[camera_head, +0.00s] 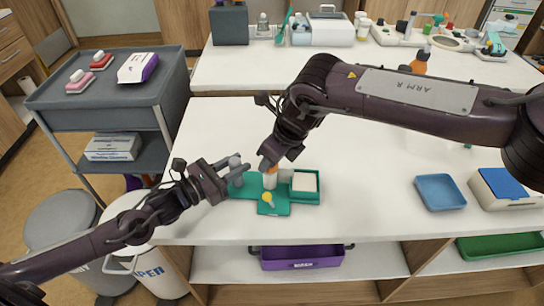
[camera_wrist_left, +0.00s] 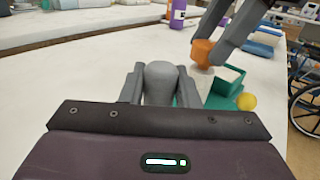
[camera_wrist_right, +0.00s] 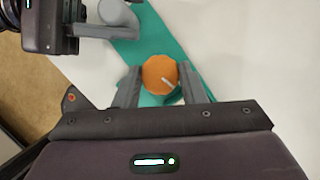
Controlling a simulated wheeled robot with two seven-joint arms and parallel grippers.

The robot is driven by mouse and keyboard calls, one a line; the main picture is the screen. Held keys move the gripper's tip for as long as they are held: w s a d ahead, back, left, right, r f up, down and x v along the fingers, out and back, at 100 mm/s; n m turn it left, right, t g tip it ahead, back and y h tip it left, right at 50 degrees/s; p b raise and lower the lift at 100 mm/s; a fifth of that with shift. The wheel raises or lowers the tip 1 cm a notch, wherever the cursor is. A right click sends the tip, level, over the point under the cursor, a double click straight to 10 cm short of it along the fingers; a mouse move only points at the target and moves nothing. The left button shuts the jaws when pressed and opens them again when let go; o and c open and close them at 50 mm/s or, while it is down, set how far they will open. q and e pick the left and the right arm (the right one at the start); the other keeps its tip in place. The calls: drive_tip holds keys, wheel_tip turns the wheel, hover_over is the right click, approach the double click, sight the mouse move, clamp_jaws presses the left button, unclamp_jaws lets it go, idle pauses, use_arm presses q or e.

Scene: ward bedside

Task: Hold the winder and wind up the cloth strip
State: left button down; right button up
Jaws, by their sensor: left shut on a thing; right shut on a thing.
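The winder has a green base (camera_head: 274,209) on the white table. A grey rounded post (camera_wrist_left: 165,82) rises at its left end, and my left gripper (camera_head: 241,165) is shut on it. An orange knob (camera_wrist_right: 159,75) tops a pale upright spool (camera_head: 270,181), and my right gripper (camera_wrist_right: 159,90) is shut on this knob from above. A yellow ball (camera_head: 267,196) stands at the front of the base; it also shows in the left wrist view (camera_wrist_left: 246,101). What looks like the pale cloth strip (camera_head: 285,175) runs from the spool toward a green tray (camera_head: 305,202) holding a white piece.
A blue tray (camera_head: 440,192) and a blue-topped box (camera_head: 503,188) lie on the right of the table. My right arm spans above the table. A grey cart (camera_head: 110,92) stands at the left. The table between the winder and the blue tray is clear.

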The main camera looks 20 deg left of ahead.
drive_tip(key=m+t, duration=0.1)
drive_tip(key=m, duration=0.2)
drive_tip(key=m+t+h, duration=0.1)
drive_tip(key=m, duration=0.2)
drive_tip(key=shift+s+a, duration=0.1)
drive_tip(key=shift+m, duration=0.3)
idle(0.3)
drive_tip(key=o, duration=1)
drive_tip(key=v, duration=1.2)
drive_tip(key=shift+a, duration=0.25)
